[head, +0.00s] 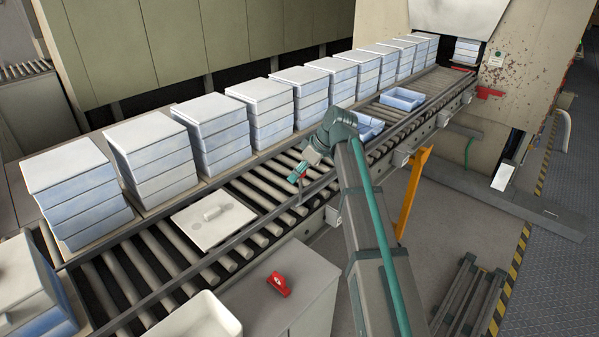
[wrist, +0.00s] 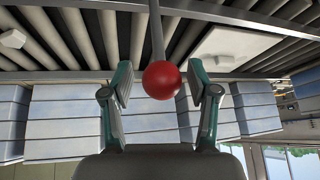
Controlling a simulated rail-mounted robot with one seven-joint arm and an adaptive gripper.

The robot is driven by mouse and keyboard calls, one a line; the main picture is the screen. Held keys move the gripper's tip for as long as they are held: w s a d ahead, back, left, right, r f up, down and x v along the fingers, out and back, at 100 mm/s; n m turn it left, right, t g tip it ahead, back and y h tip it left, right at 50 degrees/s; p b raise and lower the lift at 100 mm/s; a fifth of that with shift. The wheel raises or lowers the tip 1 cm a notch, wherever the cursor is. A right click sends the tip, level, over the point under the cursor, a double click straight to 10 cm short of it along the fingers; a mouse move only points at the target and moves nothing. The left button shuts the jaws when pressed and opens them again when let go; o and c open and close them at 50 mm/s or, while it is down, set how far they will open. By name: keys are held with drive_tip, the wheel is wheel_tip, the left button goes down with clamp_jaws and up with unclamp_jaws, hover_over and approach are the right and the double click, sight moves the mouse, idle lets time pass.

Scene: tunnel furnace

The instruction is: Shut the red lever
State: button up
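The red lever shows in the wrist view as a round red ball knob (wrist: 161,80) on a thin grey rod that runs up to the top of the picture. My gripper (wrist: 160,84) is open, with one finger on each side of the knob. Gaps show between the knob and both fingers, so it is not gripped. In the head view my gripper (head: 301,174) is at the near edge of the roller conveyor, and I cannot clearly make out the knob there.
The roller conveyor (head: 180,252) carries a white lid plate (head: 232,232) and blue trays (head: 402,98). Stacks of pale boxes (head: 65,190) line its far side. A grey cabinet (head: 262,309) with a red item (head: 279,284) stands in front. An orange post (head: 412,190) is right of my arm.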

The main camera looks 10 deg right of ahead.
drive_tip(key=v, duration=1.2)
idle(0.4)
